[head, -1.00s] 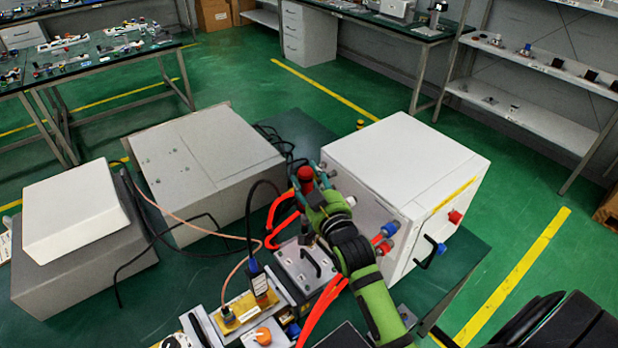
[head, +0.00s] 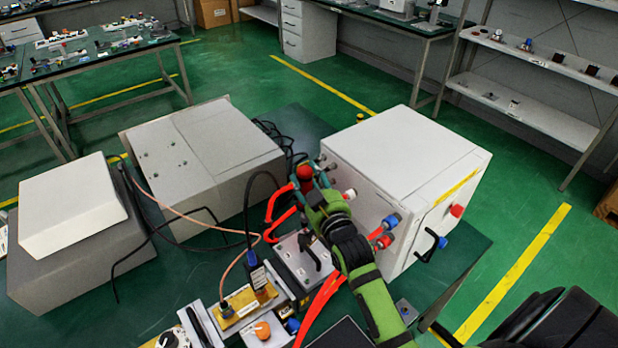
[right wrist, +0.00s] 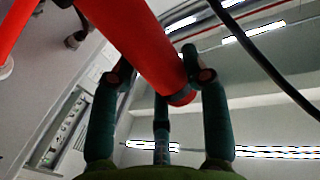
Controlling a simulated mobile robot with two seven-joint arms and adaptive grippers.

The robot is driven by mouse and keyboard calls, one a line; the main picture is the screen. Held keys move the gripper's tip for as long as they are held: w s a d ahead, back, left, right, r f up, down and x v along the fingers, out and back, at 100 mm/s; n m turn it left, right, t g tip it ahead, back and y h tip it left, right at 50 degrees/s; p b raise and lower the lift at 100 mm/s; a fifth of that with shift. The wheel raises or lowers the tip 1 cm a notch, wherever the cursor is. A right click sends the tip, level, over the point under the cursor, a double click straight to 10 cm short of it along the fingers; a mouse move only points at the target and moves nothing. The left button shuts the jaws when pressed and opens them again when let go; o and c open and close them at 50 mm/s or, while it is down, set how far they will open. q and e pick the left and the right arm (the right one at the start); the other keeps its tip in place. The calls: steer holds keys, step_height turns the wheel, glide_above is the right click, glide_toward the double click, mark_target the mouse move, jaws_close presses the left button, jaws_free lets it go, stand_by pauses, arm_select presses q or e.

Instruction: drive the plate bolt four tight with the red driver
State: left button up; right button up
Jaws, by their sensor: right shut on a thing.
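My right gripper (head: 318,193) is shut on the red driver (head: 304,173), beside the left face of the white cabinet. In the right wrist view, the red driver (right wrist: 135,35) runs between the teal fingers of my right gripper (right wrist: 160,78), and its dark-ringed end shows near the fingertips. The driver's tip is not clearly visible. A grey metal plate block (head: 296,262) with a black handle lies just below the gripper. I cannot make out bolt four on it. My left gripper is not in view.
The white cabinet (head: 410,150) stands close to the right of my gripper. Red hoses (head: 283,212) and black cables pass close by on the left. A grey box (head: 195,150) and a lidded box (head: 75,215) stand further left on the green table.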

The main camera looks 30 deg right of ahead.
steer(key=shift+f+b, duration=1.2)
steer(key=shift+f, duration=0.5)
steer(key=shift+f, duration=0.7)
stand_by(0.4)
steer(key=shift+f+b, duration=0.35)
steer(key=shift+f, duration=0.25)
stand_by(1.4)
stand_by(0.6)
